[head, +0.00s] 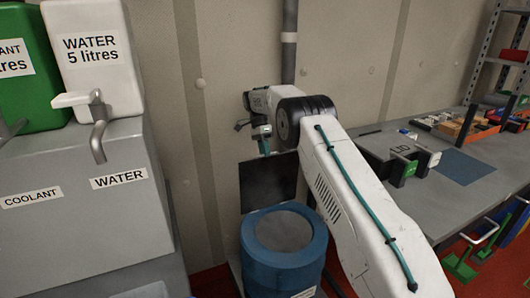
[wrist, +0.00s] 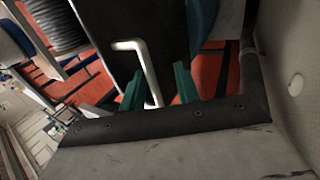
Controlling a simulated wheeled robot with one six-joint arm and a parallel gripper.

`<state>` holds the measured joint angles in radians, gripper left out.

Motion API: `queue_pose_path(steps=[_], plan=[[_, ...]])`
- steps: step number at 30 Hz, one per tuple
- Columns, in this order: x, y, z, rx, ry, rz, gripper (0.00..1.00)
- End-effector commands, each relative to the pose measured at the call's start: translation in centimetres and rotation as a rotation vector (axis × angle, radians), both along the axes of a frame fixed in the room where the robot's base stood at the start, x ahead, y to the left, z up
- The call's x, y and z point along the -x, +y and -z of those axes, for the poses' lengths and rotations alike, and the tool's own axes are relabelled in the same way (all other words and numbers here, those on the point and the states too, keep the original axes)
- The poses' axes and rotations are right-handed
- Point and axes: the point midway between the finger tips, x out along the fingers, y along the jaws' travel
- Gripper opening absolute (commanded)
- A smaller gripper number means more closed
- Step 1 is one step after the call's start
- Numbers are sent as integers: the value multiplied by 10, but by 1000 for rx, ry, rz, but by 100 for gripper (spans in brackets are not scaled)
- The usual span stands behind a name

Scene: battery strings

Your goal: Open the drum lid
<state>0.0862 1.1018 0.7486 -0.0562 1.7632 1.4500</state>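The blue drum (head: 262,262) stands on the floor in the lower middle of the head view, its round top showing a grey speckled surface inside a blue rim. A dark flat panel, which looks like the drum lid (head: 268,183), stands upright at the drum's back. In the wrist view the dark panel (wrist: 112,22) carries a bent white handle (wrist: 142,58). My gripper (wrist: 158,69) has its two green fingers apart, with the handle's rod between them and gaps visible beside it. In the head view my gripper (head: 264,147) is at the panel's top edge.
A grey cabinet (head: 80,220) with coolant and water containers stands at left. A grey workbench (head: 420,190) with bins and a blue mat (head: 466,166) is at right. The wall (head: 230,60) and a vertical pipe (head: 289,45) are close behind the drum.

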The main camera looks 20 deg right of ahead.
Motion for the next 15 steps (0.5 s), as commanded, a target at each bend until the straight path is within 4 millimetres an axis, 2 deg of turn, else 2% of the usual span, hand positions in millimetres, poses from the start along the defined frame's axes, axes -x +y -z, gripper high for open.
queue_pose_path(steps=[8, 15], plan=[[-1, 0, -7, 1, -6, 0, 32], [-2, 0, -35, 1, -9, 0, 32]])
